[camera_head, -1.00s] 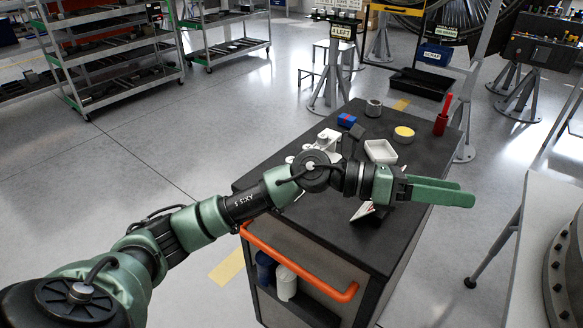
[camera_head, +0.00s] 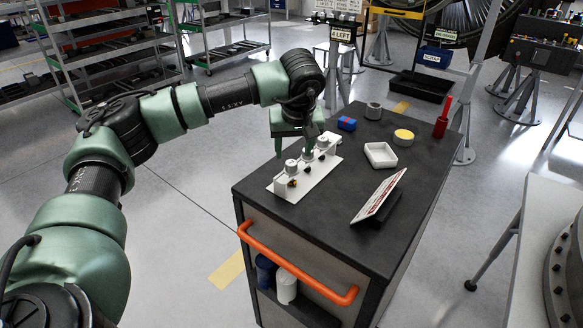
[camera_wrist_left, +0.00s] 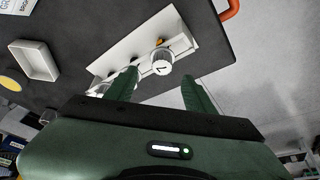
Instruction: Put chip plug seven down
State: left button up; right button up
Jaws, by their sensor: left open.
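A white rack plate (camera_head: 305,177) lies on the dark cart top and holds several white, round-capped plugs in a row. One plug (camera_head: 291,167) near its front end also shows in the left wrist view (camera_wrist_left: 161,63), with a dark mark on its cap that looks like a 7. My left gripper (camera_head: 293,150) points down over the rack, open. In the left wrist view its fingers (camera_wrist_left: 160,74) stand apart, one on each side of that plug's near edge. Whether they touch it I cannot tell. Other plugs are partly hidden behind a finger. My right gripper is out of view.
On the cart top (camera_head: 335,235) are a tilted sign (camera_head: 379,195), a white tray (camera_head: 380,155), a yellow-topped round tin (camera_head: 403,137), a blue box (camera_head: 346,123), a grey cylinder (camera_head: 373,111) and a red bottle (camera_head: 442,119). An orange handle (camera_head: 300,272) runs along the front.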

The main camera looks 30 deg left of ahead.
aim_at(291, 163)
pick_arm(q)
jog(key=x, duration=0.1)
jog(key=p+x, duration=0.1)
jog(key=x, duration=0.1)
jog(key=p+x, duration=0.1)
jog(key=shift+s+a+f, duration=0.15)
jog(key=shift+s+f, duration=0.05)
jog(key=shift+f, duration=0.1)
jog(key=shift+w+f, duration=0.15)
jog(key=shift+f, duration=0.2)
grip_shut()
jog(key=shift+r, duration=0.1)
